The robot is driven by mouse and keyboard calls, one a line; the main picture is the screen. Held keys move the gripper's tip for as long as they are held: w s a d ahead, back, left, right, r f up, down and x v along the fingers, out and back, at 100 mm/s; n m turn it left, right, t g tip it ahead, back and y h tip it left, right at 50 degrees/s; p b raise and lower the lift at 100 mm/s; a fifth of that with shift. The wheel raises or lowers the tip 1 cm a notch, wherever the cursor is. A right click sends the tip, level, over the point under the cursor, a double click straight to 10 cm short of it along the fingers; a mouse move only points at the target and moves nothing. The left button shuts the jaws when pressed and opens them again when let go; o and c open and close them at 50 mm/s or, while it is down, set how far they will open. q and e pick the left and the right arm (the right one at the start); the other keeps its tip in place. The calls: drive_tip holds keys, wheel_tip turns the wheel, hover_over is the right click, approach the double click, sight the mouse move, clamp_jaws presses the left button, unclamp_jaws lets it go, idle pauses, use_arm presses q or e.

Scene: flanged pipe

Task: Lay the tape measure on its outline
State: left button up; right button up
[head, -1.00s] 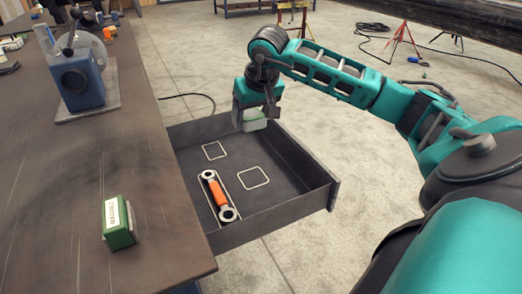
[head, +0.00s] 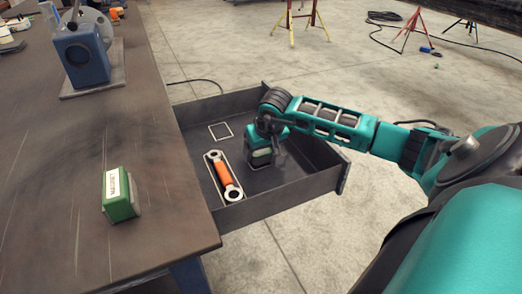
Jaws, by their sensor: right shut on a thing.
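The tape measure (head: 260,158) appears as a small dark and pale green block at the tip of my right gripper (head: 262,150), which is shut on it. It is low inside the open drawer, over the larger square outline. The gripper and the block cover most of that outline, with a bit of pale line showing beside them. I cannot tell whether the block touches the drawer floor. A smaller square outline (head: 220,131) lies empty farther back in the drawer. My left gripper is not in view.
An orange-handled wrench (head: 223,176) lies in its own outline, just left of my right gripper. The drawer's walls (head: 290,192) surround the gripper. A green labelled box (head: 120,195) and a blue machine (head: 82,57) stand on the workbench (head: 60,160).

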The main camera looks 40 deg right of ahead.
drive_tip(key=shift+f, duration=0.2)
drive_tip(key=o, duration=1.2)
drive_tip(key=shift+o, duration=0.2)
drive_tip(key=shift+r, duration=0.1)
drive_tip(key=shift+r, duration=0.3)
drive_tip(key=p+v, duration=0.2)
drive_tip(key=v, duration=0.9)
drive_tip(key=shift+s+r, duration=0.25)
